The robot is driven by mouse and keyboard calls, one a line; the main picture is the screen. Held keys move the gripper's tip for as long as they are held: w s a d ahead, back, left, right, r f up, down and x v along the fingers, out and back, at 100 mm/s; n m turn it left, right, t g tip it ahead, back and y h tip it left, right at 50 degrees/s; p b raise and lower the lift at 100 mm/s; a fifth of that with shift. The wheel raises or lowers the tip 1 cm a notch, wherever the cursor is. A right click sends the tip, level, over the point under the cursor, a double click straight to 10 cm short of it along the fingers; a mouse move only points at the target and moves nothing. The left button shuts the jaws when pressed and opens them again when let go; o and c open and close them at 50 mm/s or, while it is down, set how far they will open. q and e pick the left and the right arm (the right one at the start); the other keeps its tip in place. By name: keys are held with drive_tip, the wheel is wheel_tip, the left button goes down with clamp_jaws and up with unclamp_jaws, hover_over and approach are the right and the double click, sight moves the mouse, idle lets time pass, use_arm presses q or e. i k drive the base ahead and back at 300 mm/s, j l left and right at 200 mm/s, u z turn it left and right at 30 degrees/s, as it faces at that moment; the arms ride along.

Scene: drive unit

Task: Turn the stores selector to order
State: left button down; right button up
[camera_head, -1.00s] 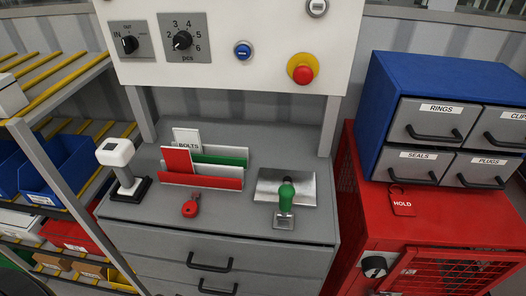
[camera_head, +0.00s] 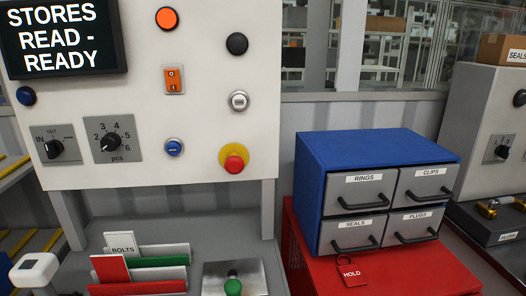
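A display (camera_head: 62,38) at the upper left of the white panel (camera_head: 215,60) reads "STORES READ - READY". Below it is a black rotary selector (camera_head: 55,148) on a grey plate, with "IN" at its left, "OUT" above and a small label at its right that I cannot read. I cannot tell for sure which mark its knob points to. Beside it is a numbered knob (camera_head: 110,142) marked "pcs". No label "order" is legible. Neither of my grippers is in view.
The panel also carries an orange lamp (camera_head: 167,19), an orange rocker switch (camera_head: 174,80), a blue button (camera_head: 174,147) and a red emergency button (camera_head: 234,163). A blue drawer cabinet (camera_head: 372,152) stands right on a red cabinet (camera_head: 415,270). A card holder (camera_head: 145,275) sits below.

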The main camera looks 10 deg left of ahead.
sight(54, 148)
drive_tip(key=u, duration=1.45)
